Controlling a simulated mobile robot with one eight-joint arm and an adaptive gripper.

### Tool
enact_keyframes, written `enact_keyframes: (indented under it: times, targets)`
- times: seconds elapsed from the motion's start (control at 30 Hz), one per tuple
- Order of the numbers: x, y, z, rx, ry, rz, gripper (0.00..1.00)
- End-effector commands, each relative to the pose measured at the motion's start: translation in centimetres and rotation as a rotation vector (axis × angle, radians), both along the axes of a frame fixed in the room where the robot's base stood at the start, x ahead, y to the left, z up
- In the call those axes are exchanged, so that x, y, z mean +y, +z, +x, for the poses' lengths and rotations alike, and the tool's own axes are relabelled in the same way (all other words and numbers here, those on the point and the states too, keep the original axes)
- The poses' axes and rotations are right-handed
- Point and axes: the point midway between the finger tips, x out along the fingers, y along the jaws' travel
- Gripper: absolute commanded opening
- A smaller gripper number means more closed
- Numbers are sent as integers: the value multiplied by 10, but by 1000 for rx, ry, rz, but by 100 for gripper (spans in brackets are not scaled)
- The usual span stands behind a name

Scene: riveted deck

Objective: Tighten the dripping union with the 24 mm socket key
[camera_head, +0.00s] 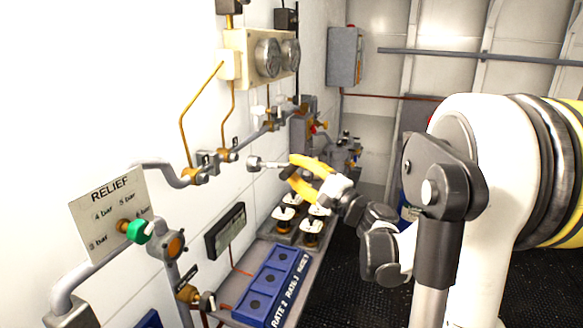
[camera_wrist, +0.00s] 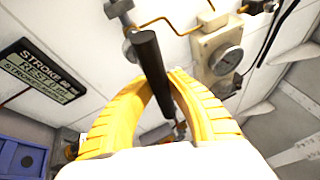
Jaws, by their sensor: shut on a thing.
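The socket key (camera_head: 254,163) shows in the head view as a grey metal socket on a short shaft, pointing left toward the wall piping. In the wrist view its dark round handle (camera_wrist: 150,65) lies between the yellow fingers. My gripper (camera_head: 298,172) is shut on this key and holds it in the air; the fingers also show in the wrist view (camera_wrist: 168,82). Pipe fittings with brass parts, one at the left (camera_head: 192,175) and one nearer the key (camera_head: 229,155), sit on the grey wall pipe. The socket appears apart from them. I cannot tell which union drips.
A relief plate (camera_head: 118,213) with a green-handled valve (camera_head: 138,230) is at left. A gauge panel (camera_head: 262,57) hangs above. Below are a dark display (camera_head: 225,231), a blue tray (camera_head: 272,283) and several white-topped parts (camera_head: 311,231). Dark floor is open at right.

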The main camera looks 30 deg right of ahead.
Motion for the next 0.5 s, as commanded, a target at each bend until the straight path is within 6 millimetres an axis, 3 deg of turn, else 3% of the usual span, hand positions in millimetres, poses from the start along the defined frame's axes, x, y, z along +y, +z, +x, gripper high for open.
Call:
enact_keyframes:
  times: [0.5]
  targets:
    - [-43, 0, -54, -1, -4, 0, 0]
